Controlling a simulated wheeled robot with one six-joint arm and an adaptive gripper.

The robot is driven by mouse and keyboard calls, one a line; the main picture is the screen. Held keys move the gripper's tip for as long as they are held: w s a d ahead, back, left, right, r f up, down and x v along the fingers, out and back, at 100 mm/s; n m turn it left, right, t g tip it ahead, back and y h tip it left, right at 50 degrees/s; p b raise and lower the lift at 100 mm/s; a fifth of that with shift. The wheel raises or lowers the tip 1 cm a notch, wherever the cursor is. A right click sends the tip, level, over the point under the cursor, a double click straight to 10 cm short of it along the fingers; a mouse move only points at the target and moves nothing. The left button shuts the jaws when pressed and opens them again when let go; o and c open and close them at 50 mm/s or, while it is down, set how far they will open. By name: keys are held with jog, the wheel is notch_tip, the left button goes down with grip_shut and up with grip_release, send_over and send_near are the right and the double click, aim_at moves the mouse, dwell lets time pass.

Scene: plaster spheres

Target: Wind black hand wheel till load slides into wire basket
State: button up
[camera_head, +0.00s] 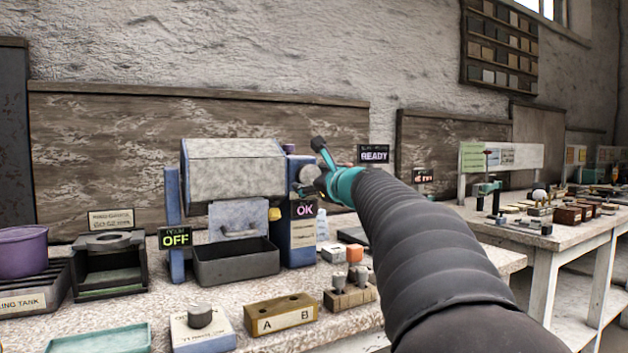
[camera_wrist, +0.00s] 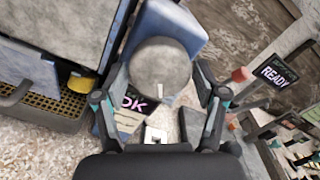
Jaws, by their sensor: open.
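A blue-framed machine (camera_head: 236,171) with a large pale grey, stone-like drum stands on the bench. On its right side is a round grey knob or wheel (camera_head: 306,175), partly covered by my gripper (camera_head: 315,167). In the wrist view this grey round wheel (camera_wrist: 160,66) fills the space between my open fingers (camera_wrist: 160,98), one on each side; whether they touch it I cannot tell. No wheel looks clearly black. A dark open bin (camera_head: 236,268) sits below the drum's front; a yellowish grid (camera_wrist: 42,103) shows at lower left in the wrist view. I see no load in the bin.
Signs read OFF (camera_head: 175,239), OK (camera_head: 305,210) and READY (camera_head: 375,154). A purple pot (camera_head: 22,252) stands at left. A brown A/B block (camera_head: 281,315) and a block with several small knobs (camera_head: 350,294) stand in front. Another white table (camera_head: 520,236) is at right.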

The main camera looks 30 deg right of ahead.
jog(key=shift+s, duration=0.1)
jog(key=s, duration=1.1)
jog(key=shift+s+d, duration=0.2)
jog(key=shift+s, duration=0.2)
